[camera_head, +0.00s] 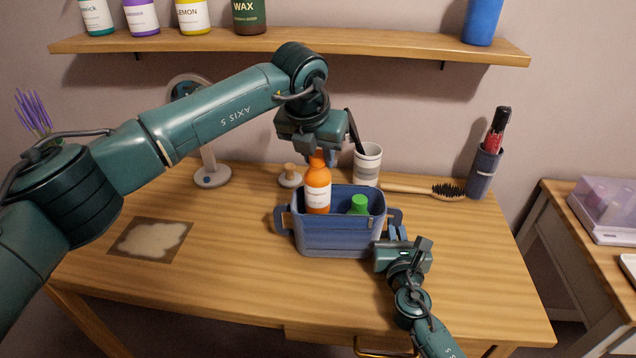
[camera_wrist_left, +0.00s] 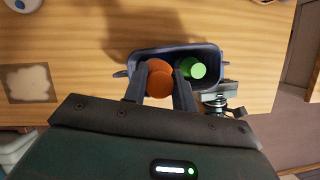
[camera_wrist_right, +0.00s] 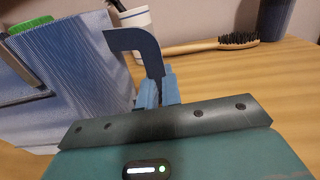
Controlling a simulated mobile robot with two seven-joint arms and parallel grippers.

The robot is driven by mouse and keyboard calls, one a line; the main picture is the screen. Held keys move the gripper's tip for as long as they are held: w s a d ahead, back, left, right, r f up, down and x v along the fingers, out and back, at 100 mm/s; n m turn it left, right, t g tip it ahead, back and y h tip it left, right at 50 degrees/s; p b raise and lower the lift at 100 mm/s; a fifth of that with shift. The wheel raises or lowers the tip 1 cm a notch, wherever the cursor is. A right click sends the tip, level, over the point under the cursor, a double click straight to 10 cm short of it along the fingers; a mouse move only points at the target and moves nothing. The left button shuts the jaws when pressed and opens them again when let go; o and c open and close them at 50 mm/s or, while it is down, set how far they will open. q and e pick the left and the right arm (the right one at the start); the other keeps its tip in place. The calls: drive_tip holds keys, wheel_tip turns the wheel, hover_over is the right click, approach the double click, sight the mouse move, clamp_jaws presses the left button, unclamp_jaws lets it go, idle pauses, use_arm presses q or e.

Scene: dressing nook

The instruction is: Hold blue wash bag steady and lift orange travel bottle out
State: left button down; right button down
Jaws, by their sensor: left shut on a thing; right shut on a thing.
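The blue wash bag (camera_head: 338,236) stands open and upright on the wooden table. The orange travel bottle (camera_head: 317,186) stands upright in its left half, its upper part above the rim. My left gripper (camera_head: 318,152) comes from above and is shut on the bottle's top; in the left wrist view the fingers flank the orange bottle (camera_wrist_left: 157,78). My right gripper (camera_head: 396,236) is at the bag's right side, shut on its right handle, which shows in the right wrist view (camera_wrist_right: 140,42). A green-capped bottle (camera_head: 359,204) is in the bag's right half. The orange bottle's base is hidden.
A dark blue holder (camera_head: 484,172) stands at the back right. A mirror stand (camera_head: 212,176) and wooden knob (camera_head: 290,176) are behind left. A shelf (camera_head: 300,44) hangs above.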

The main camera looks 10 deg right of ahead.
use_arm(q)
wheel_tip(320, 180, up, 8)
drive_tip(key=shift+f, duration=0.15)
use_arm(e)
drive_tip(key=c, duration=1.5)
unclamp_jaws()
drive_tip(key=shift+s, duration=0.1)
